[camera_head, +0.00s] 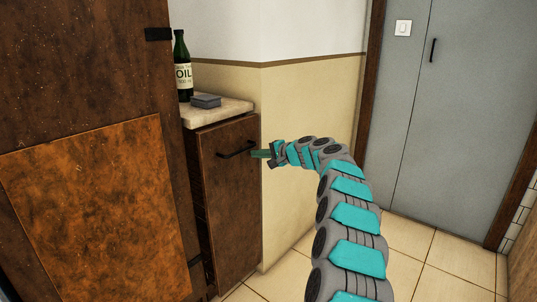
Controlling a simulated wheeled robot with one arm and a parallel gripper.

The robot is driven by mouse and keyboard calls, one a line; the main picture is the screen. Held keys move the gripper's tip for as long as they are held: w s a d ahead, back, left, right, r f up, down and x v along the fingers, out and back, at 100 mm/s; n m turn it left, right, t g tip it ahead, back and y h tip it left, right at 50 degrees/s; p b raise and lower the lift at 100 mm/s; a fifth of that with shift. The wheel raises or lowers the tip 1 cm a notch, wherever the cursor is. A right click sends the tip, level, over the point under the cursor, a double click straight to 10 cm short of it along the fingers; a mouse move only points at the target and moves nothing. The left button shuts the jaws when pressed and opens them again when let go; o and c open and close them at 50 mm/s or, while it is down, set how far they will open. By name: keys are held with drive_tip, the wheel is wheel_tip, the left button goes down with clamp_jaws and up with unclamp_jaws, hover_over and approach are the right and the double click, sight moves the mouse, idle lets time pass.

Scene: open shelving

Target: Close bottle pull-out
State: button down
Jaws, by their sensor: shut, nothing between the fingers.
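The bottle pull-out (228,215) is a narrow brown cabinet front with a dark bar handle (237,150) near its top. A dark gap with slats shows along its left side, so it stands some way out from the cabinet. My gripper (256,153) is at the right end of the handle, close in front of the pull-out's upper right. Its fingers look shut and hold nothing. I cannot tell whether the fingertips touch the handle. The inside of the pull-out is mostly hidden.
A tall brown cabinet (80,90) stands at left. A grey door (455,110) is at the back right. Tiled floor (455,255) lies open at right.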

drive_tip(key=w+a+p, duration=0.1)
drive_tip(key=a, duration=0.1)
drive_tip(key=w+a+p, duration=0.1)
drive_tip(key=w+a, duration=0.1)
drive_tip(key=shift+a+r, duration=0.2)
drive_tip(key=shift+w+r, duration=0.1)
drive_tip(key=shift+r, duration=0.1)
idle(0.4)
